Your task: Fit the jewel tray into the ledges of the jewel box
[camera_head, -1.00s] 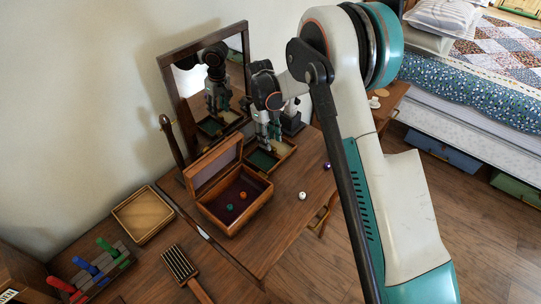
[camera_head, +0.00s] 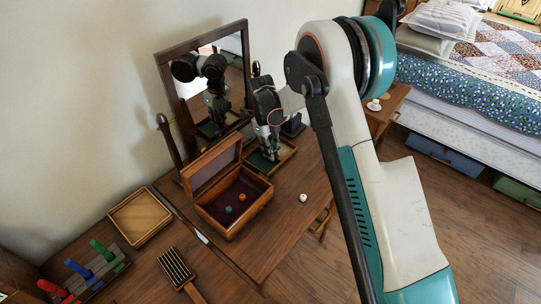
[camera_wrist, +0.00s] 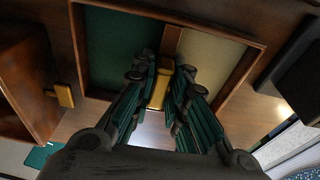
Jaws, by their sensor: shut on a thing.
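The jewel tray (camera_head: 287,159) is a shallow wooden tray with a green half and a cream half. It appears to rest on the dresser, right of the jewel box. In the wrist view the tray (camera_wrist: 258,57) shows a middle divider with a brass-coloured grip (camera_wrist: 161,84). My gripper (camera_head: 272,156) points down over the tray, its fingers (camera_wrist: 161,98) shut on that grip. The jewel box (camera_head: 235,228) is open, lid leaning back, with a green and an orange jewel on its dark floor. Its ledges are too small to make out.
A mirror (camera_head: 228,62) stands behind. A wooden tray (camera_head: 140,217), a brush (camera_head: 177,268) and a rack of coloured handles (camera_head: 100,272) lie left. A white bead (camera_head: 303,198) lies on the bare dresser top right of the box. A bed (camera_head: 480,90) is beyond.

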